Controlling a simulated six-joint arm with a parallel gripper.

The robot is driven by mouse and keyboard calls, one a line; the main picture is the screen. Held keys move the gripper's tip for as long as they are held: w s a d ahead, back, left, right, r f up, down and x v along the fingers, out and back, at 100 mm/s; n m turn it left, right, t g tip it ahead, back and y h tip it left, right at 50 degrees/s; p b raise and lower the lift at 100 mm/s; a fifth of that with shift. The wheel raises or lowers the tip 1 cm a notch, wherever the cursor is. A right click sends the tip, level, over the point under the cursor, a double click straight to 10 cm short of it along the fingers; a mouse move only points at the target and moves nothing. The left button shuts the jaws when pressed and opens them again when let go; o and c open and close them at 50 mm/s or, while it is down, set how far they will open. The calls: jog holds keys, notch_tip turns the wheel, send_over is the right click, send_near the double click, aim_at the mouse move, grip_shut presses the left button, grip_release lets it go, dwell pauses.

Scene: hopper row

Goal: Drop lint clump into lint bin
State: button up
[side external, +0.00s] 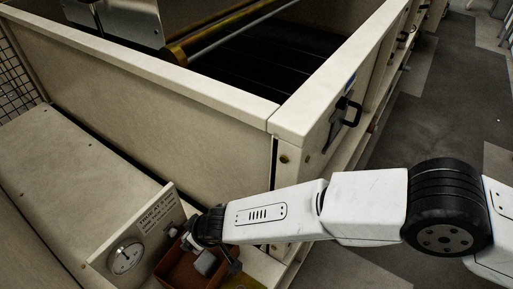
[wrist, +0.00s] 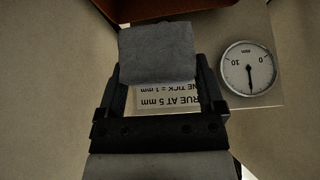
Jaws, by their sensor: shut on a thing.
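A grey, roughly square lint clump (wrist: 157,52) is held between the two dark fingers of my gripper (wrist: 159,72) in the wrist view. In the side external view the clump (side external: 206,263) shows as a small grey block at the tip of my gripper (side external: 208,250). A reddish-brown open box, which looks like the lint bin (side external: 172,271), is at the bottom of that view. The clump appears over its opening; its exact height above the box is hard to tell. My gripper and the clump hide part of the box.
A plate with a round dial gauge (side external: 125,257) and printed label stands close to the box's left; the gauge (wrist: 249,68) also shows right of my gripper in the wrist view. A large cream hopper wall (side external: 180,130) rises behind. A cream ledge (side external: 75,170) is clear at left.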

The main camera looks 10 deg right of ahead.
jog(key=shift+f, duration=1.85)
jog(key=o, duration=0.9)
jog(key=shift+o, duration=0.2)
jog(key=shift+r, duration=0.15)
jog(key=v, duration=0.7)
jog(key=shift+s, duration=0.15)
jog(key=shift+d+r, duration=0.1)
jog(key=shift+r, duration=0.1)
